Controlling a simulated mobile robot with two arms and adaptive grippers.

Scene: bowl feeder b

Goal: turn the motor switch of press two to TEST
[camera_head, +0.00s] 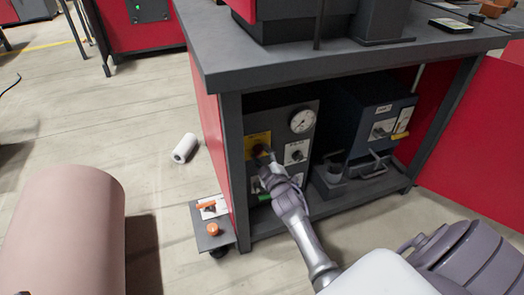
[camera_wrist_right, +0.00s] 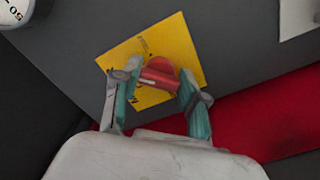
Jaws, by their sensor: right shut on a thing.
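A grey control panel (camera_head: 284,122) with a round gauge (camera_head: 302,121) stands under the press table. It carries a yellow plate (camera_head: 256,139) at its upper left, also in the wrist view (camera_wrist_right: 190,45). A red rotary switch knob (camera_wrist_right: 160,72) sits on that plate. My right gripper (camera_head: 263,155) reaches the plate. In the wrist view its two fingers (camera_wrist_right: 160,77) are shut on the knob, one on each side. The switch's position marks cannot be read. My left gripper is not in view.
A dark blue box (camera_head: 385,112) with its own dial stands to the right on the same lower shelf. The table top (camera_head: 215,62) overhangs the panel. A small cart (camera_head: 205,240) stands at the left leg. A white roll (camera_head: 184,148) lies on open floor.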

